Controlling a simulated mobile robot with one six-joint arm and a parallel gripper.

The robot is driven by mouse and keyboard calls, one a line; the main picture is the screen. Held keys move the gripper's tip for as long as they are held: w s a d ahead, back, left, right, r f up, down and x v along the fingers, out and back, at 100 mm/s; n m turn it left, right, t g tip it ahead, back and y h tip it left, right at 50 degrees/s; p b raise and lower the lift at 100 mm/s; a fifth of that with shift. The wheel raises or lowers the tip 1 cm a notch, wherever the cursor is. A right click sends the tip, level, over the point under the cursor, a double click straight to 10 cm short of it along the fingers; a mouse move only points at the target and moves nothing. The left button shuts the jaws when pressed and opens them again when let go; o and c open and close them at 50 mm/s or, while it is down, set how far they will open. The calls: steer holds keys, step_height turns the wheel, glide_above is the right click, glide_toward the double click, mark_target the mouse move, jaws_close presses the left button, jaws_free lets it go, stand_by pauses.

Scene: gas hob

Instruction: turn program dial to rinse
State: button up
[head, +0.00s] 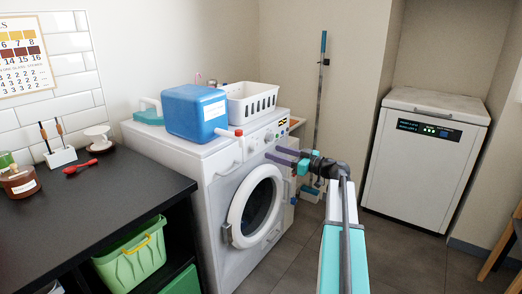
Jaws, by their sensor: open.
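The white washing machine (210,190) stands against the back wall, with its round door shut. Its control panel runs along the top front edge, with small round controls (269,136) and a dark and yellow display (283,123) toward the right end. I cannot tell for sure which control is the program dial, and the markings are too small to read. My gripper (275,153) is open, its two purple fingers pointing left just in front of and below the panel. Nothing shows between the fingers. I cannot tell whether they touch the machine.
A blue canister (196,112) with a red-capped spout overhanging the panel and a white basket (250,102) stand on the machine. A black counter (80,215) is at left, with a green basket (131,255) below. A white appliance (422,160) stands right. The floor between is clear.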

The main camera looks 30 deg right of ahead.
mark_target(257, 146)
steer(key=b+x, duration=0.1)
steer(key=x, duration=0.7)
steer(key=c, duration=1)
